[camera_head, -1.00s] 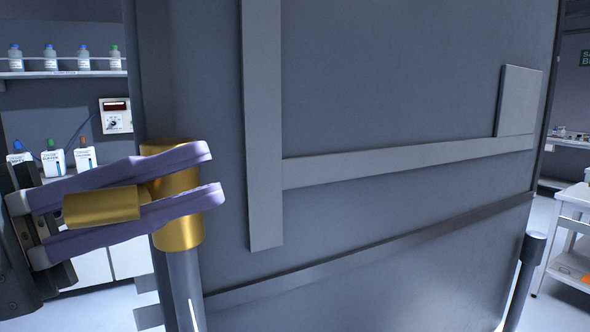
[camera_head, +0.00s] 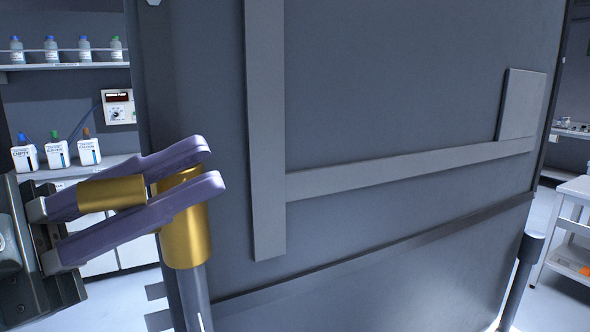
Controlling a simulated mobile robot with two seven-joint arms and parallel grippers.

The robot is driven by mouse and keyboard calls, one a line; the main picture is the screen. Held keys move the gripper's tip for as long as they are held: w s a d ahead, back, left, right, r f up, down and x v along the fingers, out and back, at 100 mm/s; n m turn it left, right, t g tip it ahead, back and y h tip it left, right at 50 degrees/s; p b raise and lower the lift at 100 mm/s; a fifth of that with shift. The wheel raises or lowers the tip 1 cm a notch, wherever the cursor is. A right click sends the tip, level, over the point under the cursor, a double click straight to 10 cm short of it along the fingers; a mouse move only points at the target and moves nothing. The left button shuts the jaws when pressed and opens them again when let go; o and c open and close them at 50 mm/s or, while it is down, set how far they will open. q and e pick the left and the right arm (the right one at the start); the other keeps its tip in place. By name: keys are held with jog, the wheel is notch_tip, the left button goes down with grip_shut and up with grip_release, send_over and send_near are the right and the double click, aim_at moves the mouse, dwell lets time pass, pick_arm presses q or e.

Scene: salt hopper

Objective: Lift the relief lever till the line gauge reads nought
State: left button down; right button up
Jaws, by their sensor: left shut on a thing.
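A brass bar (camera_head: 112,194) sticks out to the left beside a brass collar (camera_head: 186,232) on top of a grey post; it may be the relief lever. My left gripper (camera_head: 203,168) is shut on the brass bar, its two purple fingers above and below it. The fingers slope up to the right and their tips reach in front of the collar, hiding where bar and collar meet. No gauge can be told for certain. My right gripper is not in view.
A large grey panel (camera_head: 390,110) with raised strips fills the middle close behind the post. A white wall box (camera_head: 118,107) with a dark red display, too small to read, is at left above several bottles (camera_head: 58,154). A white cart (camera_head: 570,235) stands at right.

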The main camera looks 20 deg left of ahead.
pick_arm(q)
jog(key=shift+s+r, duration=0.1)
jog(key=shift+r, duration=0.05)
jog(key=c, duration=0.9)
grip_release()
jog(key=shift+s+a+f+b, duration=0.2)
jog(key=shift+f+b, duration=0.1)
jog(key=shift+f, duration=0.05)
jog(key=b+v, duration=0.3)
jog(key=v, duration=0.6)
jog(key=shift+a, duration=0.2)
